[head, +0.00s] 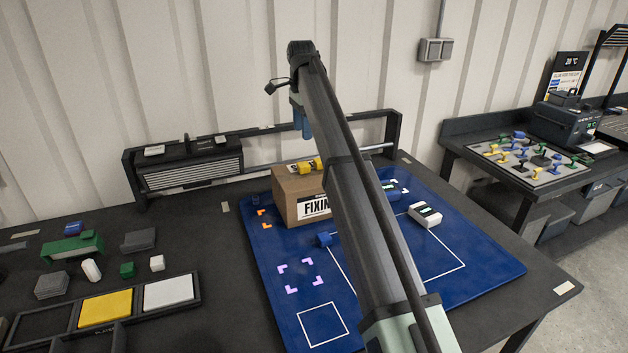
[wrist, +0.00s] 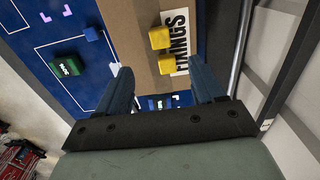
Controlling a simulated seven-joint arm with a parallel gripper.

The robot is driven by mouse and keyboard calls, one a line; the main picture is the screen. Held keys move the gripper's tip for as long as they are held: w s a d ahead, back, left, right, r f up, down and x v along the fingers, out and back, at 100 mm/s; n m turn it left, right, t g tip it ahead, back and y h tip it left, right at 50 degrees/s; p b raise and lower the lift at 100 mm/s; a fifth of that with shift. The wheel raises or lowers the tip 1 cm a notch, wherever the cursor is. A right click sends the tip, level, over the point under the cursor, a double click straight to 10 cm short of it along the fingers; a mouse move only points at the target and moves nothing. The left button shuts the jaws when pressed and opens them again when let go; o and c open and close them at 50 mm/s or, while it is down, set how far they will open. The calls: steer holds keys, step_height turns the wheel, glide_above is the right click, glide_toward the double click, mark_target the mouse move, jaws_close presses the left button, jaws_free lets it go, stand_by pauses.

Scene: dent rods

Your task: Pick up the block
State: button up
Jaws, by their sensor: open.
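The task says only "the block", and several block-like pieces are in view. Two yellow blocks (head: 304,168) sit on top of a cardboard box (head: 291,207); in the wrist view the yellow blocks (wrist: 160,38) lie beyond the gap between my fingers. A small blue block (head: 323,240) is on the blue mat and also shows in the wrist view (wrist: 92,33). A green block with a white label (wrist: 68,67) lies left of my fingers in the wrist view. My gripper (wrist: 164,72) is open, with nothing between its fingertips; a blue finger (head: 302,122) shows in the head view.
The blue mat (head: 282,312) has white outlines and corner marks. A white block (head: 425,214) stands on it, right of my arm. A tray with yellow and white plates (head: 106,308) is at left. A dark rack (head: 190,165) stands behind. My arm hides part of the mat.

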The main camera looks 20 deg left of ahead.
steer(key=s+d+f, duration=0.1)
steer(key=d+f, duration=0.1)
steer(key=s+d+f, duration=0.4)
steer(key=d, duration=0.1)
steer(key=s+d+f, duration=0.6)
steer(key=s+d, duration=0.1)
steer(key=s, duration=0.2)
glide_above(326, 235)
steer(key=f, duration=0.7)
steer(key=shift+d+f, duration=0.35)
steer(key=shift+d, duration=0.05)
steer(key=shift+a+f, duration=0.15)
steer(key=shift+f, duration=1.25)
steer(key=shift+a+f, duration=0.15)
steer(key=shift+f, duration=1.25)
steer(key=c, duration=1.1)
